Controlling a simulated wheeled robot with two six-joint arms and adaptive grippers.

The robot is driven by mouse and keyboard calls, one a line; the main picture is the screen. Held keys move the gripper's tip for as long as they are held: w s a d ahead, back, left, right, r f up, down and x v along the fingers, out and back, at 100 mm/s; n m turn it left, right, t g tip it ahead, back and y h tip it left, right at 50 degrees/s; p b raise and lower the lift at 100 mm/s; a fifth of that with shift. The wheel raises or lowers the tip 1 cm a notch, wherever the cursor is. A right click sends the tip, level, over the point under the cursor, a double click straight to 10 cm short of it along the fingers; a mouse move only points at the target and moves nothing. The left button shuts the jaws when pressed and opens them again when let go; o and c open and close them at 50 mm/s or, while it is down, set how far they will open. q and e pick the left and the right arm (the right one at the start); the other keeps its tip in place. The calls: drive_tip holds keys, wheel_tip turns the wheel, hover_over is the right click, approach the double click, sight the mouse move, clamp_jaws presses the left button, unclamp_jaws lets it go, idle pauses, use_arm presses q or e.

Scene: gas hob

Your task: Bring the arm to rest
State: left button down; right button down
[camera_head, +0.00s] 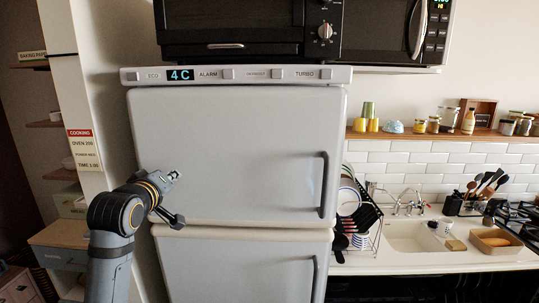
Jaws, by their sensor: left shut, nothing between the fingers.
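My left arm comes in from the lower left. Its gripper (175,197) is in front of the left part of the white fridge (235,130), near the gap between the upper and lower doors. The gripper is small in view; its fingers are shut and hold nothing. I cannot tell whether it touches the door. Both fridge doors look closed, with dark handles on their right side. My right gripper is not in view.
A microwave (380,28) stands on top of the fridge. To the right are a dish rack (360,215), a sink (408,236), a utensil holder (453,204) and a gas hob (515,215). A wooden drawer unit (62,235) stands at the left.

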use_arm(q)
drive_tip(key=s+f+m+g, duration=0.2)
drive_tip(key=s+f, duration=0.2)
drive_tip(key=f, duration=0.5)
drive_tip(key=s+f+m+g, duration=0.15)
drive_tip(key=s+f, duration=0.35)
drive_tip(key=f, duration=0.5)
drive_tip(key=s+f+m+g, duration=0.2)
drive_tip(key=s+f+g, duration=0.15)
drive_tip(key=f, duration=0.55)
drive_tip(key=s+f+m+g, duration=0.2)
drive_tip(key=s+f+g, duration=0.1)
drive_tip(key=s+f, duration=0.55)
drive_tip(key=s+f+m+g, duration=0.2)
drive_tip(key=s+f, duration=0.3)
drive_tip(key=s, duration=0.7)
wheel_tip(320, 180, down, 25)
drive_tip(key=s+a+g+y, duration=0.1)
drive_tip(key=s+a+g, duration=0.1)
drive_tip(key=s, duration=0.1)
drive_tip(key=s+a+f+g, duration=0.1)
drive_tip(key=s+f, duration=1.6)
drive_tip(key=s, duration=0.1)
drive_tip(key=shift+s+f, duration=0.4)
drive_tip(key=shift+n, duration=0.25)
